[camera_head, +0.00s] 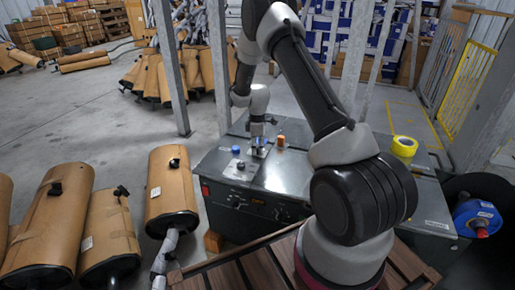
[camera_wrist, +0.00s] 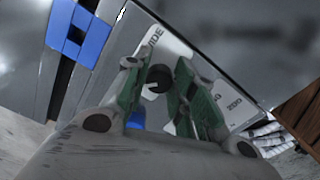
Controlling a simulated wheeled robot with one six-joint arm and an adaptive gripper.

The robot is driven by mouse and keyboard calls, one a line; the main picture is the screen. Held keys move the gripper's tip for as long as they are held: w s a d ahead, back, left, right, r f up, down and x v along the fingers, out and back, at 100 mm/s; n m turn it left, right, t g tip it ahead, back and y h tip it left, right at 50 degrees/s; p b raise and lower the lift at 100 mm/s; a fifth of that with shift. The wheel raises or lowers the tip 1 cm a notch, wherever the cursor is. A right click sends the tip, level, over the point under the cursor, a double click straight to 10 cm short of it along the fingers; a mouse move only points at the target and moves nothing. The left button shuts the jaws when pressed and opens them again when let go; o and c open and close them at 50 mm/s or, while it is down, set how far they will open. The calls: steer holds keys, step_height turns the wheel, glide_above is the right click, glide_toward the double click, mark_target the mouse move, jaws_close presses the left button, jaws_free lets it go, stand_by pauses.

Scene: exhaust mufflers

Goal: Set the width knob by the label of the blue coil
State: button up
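The blue coil (camera_head: 478,217) is at the right edge of the head view. It carries a white label (camera_head: 486,213) whose writing is too small to read. In the wrist view a black knob (camera_wrist: 159,77) with a white pointer mark sits on a pale scale plate (camera_wrist: 172,45). Part of a word and some figures show on the plate; my fingers cover the rest. My gripper (camera_wrist: 157,66) is open, its green-padded fingers on either side of the knob, and I cannot tell whether they touch it. In the head view my gripper (camera_head: 258,152) is low over the machine top.
A metal post (camera_head: 172,70) rises behind the machine. Open floor lies at back left.

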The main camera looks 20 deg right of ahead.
steer(key=shift+m, duration=0.3)
steer(key=m, duration=0.3)
steer(key=shift+m, duration=0.3)
steer(key=m, duration=0.9)
steer(key=shift+a, duration=0.1)
steer(key=m, duration=0.4)
steer(key=shift+m, duration=0.3)
steer(key=shift+a, duration=0.1)
steer(key=o, duration=1)
steer(key=shift+o, duration=0.2)
step_height(320, 180, up, 12)
